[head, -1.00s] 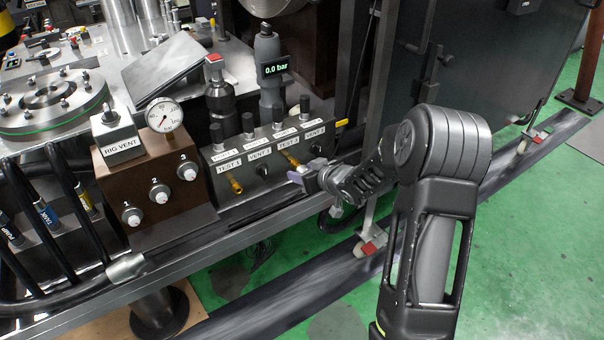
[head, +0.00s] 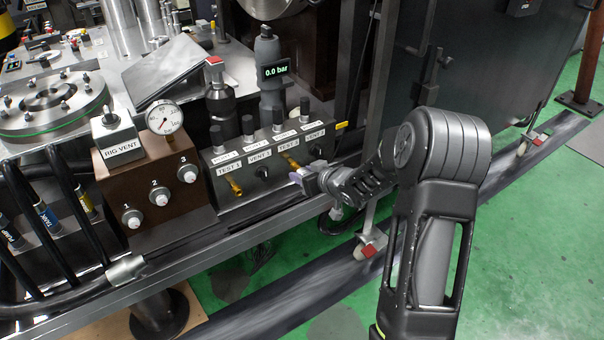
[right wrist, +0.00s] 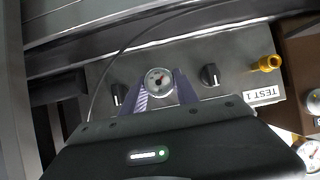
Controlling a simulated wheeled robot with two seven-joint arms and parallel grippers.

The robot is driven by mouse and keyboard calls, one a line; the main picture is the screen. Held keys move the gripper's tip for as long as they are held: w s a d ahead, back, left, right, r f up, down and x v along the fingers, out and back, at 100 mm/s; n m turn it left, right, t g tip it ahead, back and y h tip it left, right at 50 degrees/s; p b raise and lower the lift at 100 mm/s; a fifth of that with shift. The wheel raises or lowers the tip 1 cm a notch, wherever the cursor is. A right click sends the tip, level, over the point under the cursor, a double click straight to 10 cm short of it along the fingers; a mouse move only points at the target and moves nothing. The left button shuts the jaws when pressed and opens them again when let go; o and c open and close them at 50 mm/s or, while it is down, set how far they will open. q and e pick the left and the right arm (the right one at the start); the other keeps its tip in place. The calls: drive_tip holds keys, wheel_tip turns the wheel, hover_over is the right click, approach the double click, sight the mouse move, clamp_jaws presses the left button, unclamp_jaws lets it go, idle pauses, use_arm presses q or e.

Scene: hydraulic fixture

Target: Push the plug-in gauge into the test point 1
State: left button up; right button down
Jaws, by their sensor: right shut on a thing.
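The right gripper (right wrist: 158,92) has purple fingers closed on a small round dial gauge (right wrist: 158,82), seen in the right wrist view. In the head view this gripper (head: 300,180) is at the front of the dark test manifold, below the TEST 2 brass port (head: 290,160); the gauge cannot be made out there. In the wrist view the gauge sits between two black knobs, hiding what lies behind it, so I cannot tell if it touches a port. The TEST 1 brass port (head: 233,187) is bare; it also shows in the wrist view (right wrist: 267,63). My left gripper is out of view.
A brown block (head: 150,180) with numbered fittings and a larger dial gauge (head: 164,117) stands left of the manifold. Black vent knobs (right wrist: 210,75) stick out near the ports. A thin dark cable (right wrist: 125,48) arcs past the gauge. A metal rail (head: 230,235) runs along the front.

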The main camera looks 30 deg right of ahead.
drive_tip(key=shift+s, duration=0.1)
drive_tip(key=shift+s, duration=2.4)
drive_tip(key=c, duration=1.5)
unclamp_jaws()
clamp_jaws()
